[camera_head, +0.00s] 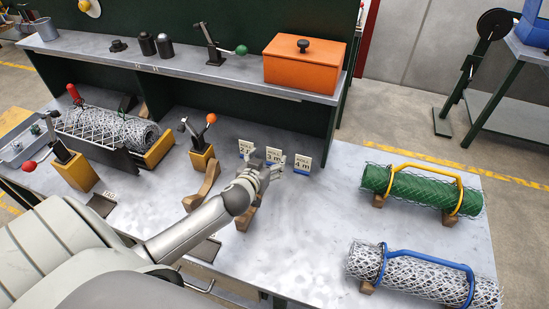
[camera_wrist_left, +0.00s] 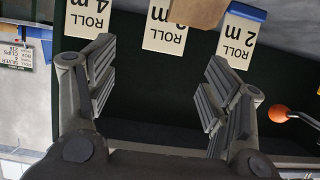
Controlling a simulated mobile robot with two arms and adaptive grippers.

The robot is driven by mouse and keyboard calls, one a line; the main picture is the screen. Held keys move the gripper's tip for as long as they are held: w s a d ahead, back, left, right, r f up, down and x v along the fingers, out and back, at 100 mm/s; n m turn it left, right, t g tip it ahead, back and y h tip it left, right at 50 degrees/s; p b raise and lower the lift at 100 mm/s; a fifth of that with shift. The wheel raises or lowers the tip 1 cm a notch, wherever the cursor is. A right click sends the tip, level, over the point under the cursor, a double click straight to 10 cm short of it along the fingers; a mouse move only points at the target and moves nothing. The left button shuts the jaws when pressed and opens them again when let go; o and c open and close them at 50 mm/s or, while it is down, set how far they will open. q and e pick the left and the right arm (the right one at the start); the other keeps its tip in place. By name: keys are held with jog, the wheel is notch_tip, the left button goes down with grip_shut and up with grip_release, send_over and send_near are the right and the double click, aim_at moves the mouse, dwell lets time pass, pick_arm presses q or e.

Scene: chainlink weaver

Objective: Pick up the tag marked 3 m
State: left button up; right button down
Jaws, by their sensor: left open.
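The 3 m tag (camera_head: 274,156) is a small white card standing between the 2 m tag (camera_head: 245,147) and the 4 m tag (camera_head: 303,163) on the grey bench. My left gripper (camera_head: 265,170) is open and close in front of it, partly overlapping the tags' lower parts in the head view. In the left wrist view the tags appear upside down; the middle tag (camera_wrist_left: 163,38) lies between and beyond my left gripper's (camera_wrist_left: 160,62) spread fingers, with nothing held. A brown piece (camera_wrist_left: 198,12) partly covers its digit there. My right gripper is not in view.
Brown curved cradles (camera_head: 205,185) and a lever with an orange knob (camera_head: 211,118) stand left of the tags. A green roll (camera_head: 420,186) and a white mesh roll (camera_head: 410,275) lie at right. An orange box (camera_head: 303,68) sits on the shelf.

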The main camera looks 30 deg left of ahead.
aim_at(274, 150)
pick_arm(q)
jog(key=shift+x, duration=0.9)
jog(key=shift+w+a+f, duration=0.1)
jog(key=shift+w+a, duration=0.05)
jog(key=shift+w, duration=0.25)
jog(key=x, duration=0.1)
jog(key=p+x, duration=0.1)
jog(key=x, duration=0.1)
jog(key=shift+w+a, duration=0.2)
jog(key=shift+a, duration=0.1)
jog(key=shift+w+a+f+p, duration=0.1)
jog(key=shift+w+f+p, duration=0.15)
jog(key=shift+w, duration=0.25)
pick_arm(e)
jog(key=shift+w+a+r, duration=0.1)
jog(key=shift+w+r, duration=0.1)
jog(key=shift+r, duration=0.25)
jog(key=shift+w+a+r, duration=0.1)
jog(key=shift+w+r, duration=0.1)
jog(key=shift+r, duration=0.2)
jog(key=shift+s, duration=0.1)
pick_arm(q)
jog(key=c, duration=0.9)
jog(key=shift+c, duration=0.2)
